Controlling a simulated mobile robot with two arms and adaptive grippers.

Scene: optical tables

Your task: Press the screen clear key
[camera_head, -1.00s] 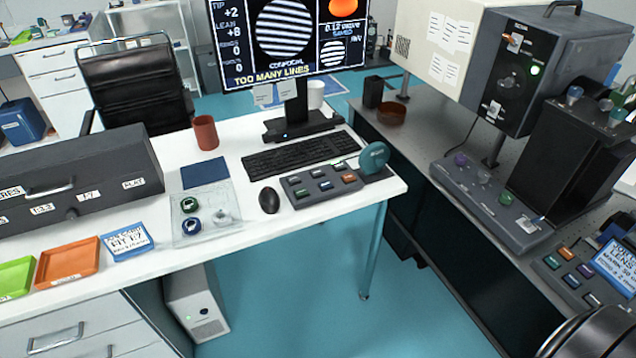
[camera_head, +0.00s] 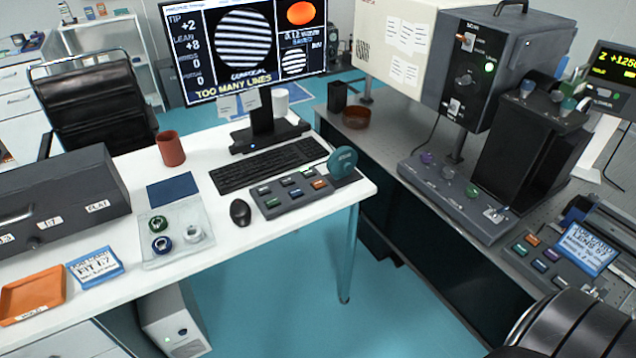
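A grey key box (camera_head: 298,192) with several coloured keys lies on the white desk, right of the mouse, with a round teal knob (camera_head: 342,161) at its right end. A second dark key box (camera_head: 541,258) with several coloured keys sits on the optical table at the right. The key labels are too small to read, so I cannot tell which is the screen clear key. The monitor (camera_head: 243,52) shows striped fringes and "TOO MANY LINES". A dark ribbed part of my arm shows at the bottom right corner. Neither gripper's fingers are in view.
A keyboard (camera_head: 268,165), a mouse (camera_head: 240,212), a red-brown cup (camera_head: 170,149) and a clear tray (camera_head: 176,232) with round parts share the desk. A tall grey instrument (camera_head: 490,70) stands on the optical table. Blue floor separates the two tables.

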